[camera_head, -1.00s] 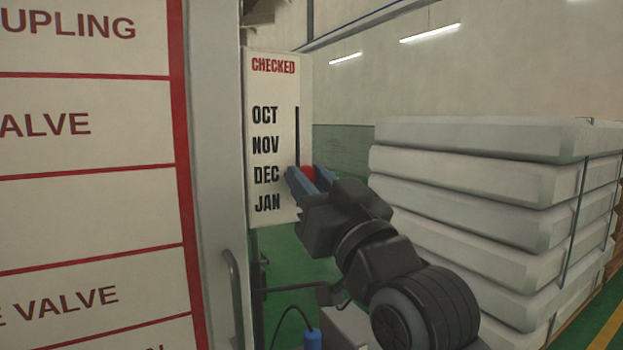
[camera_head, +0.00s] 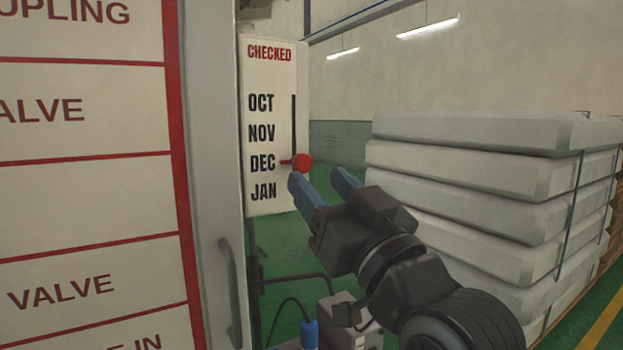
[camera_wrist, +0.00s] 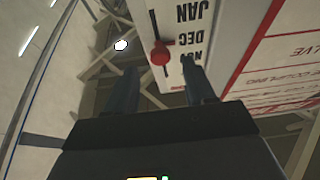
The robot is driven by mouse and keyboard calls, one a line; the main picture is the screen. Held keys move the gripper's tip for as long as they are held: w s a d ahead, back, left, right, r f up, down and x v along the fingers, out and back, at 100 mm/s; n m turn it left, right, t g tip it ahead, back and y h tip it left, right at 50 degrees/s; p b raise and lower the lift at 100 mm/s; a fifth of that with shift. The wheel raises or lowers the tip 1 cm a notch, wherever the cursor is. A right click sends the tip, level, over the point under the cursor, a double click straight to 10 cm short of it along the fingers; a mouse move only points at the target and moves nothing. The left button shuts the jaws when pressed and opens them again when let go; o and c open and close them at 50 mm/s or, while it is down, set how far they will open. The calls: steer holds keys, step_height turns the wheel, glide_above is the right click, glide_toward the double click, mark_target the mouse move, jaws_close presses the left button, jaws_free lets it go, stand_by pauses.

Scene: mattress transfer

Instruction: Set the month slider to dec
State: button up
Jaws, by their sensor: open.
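The month panel (camera_head: 262,78) is a white board headed CHECKED, with OCT, NOV, DEC and JAN listed down it beside a dark vertical slot. The red slider knob (camera_head: 302,162) stands at the DEC row, and its red pointer reaches toward the word DEC. My gripper (camera_head: 320,179) is open and empty, with its blue fingers just below and to the right of the knob, apart from it. In the wrist view the knob (camera_wrist: 160,54) shows beyond the two fingers (camera_wrist: 160,84), beside the word DEC.
A large white labelled board (camera_head: 85,140) with red lines fills the left. A grey handle (camera_head: 229,292) is on the cabinet edge below the panel. A strapped stack of white mattresses (camera_head: 480,190) stands on the right. Green floor shows between.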

steer(key=v, duration=0.3)
steer(key=shift+s+d+f, duration=0.1)
steer(key=shift+s, duration=0.1)
steer(key=s+d+f+m+h, duration=0.3)
steer(key=s+d+f, duration=0.15)
steer(key=f, duration=0.35)
steer(key=s+d+f+m+h, duration=0.25)
steer(key=s+d+f, duration=0.2)
steer(key=f, duration=0.25)
steer(key=s+d+f+m+h, duration=0.25)
steer(key=s+f+h, duration=0.2)
steer(key=f, duration=0.35)
steer(key=s+d+f+g+h+p, duration=0.1)
steer(key=s+d, duration=0.4)
steer(key=s, duration=0.8)
steer(key=s+d+f+n+g+h+p, duration=0.1)
steer(key=s+d+f, duration=0.3)
steer(key=s, duration=0.9)
steer(key=shift+s+d+f+g+h, duration=0.3)
steer(key=shift+d+g, duration=0.1)
steer(key=shift+g, duration=0.5)
